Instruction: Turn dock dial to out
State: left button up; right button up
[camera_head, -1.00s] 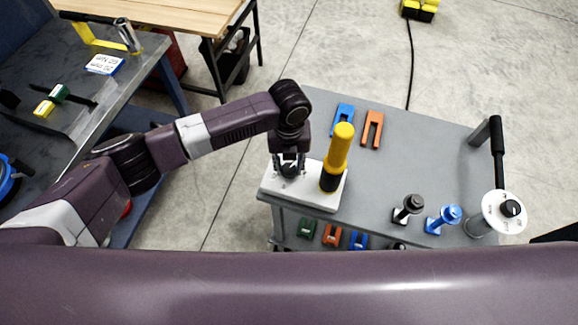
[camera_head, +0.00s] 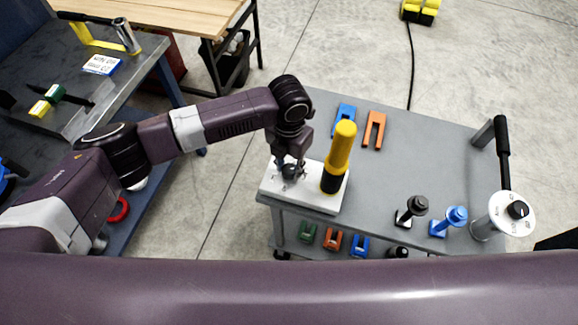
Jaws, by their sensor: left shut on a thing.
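A white block (camera_head: 318,200) sits at the left front corner of the grey cart top, with an upright yellow handle (camera_head: 342,146) with a black lower part on it. My left gripper (camera_head: 291,172) points down over the left part of this block. It is shut on a small dark knob, mostly hidden by the fingers; any markings around it cannot be read. A white round dial (camera_head: 498,222) with a black knob (camera_head: 517,210) and small markings stands at the cart's right end, away from the gripper. My right gripper is not in view.
On the grey cart (camera_head: 420,165) lie a blue fork-shaped piece (camera_head: 345,113) and an orange one (camera_head: 374,128). A black knob post (camera_head: 413,209) and a blue one (camera_head: 450,219) stand near the front. A black push handle (camera_head: 502,150) rises at the right. The middle is clear.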

aim_at(289, 169)
pick_arm(q)
jog(key=shift+w+r, duration=0.15)
jog(key=o, duration=1.1)
jog(key=shift+o, duration=0.3)
notch_tip(289, 169, up, 12)
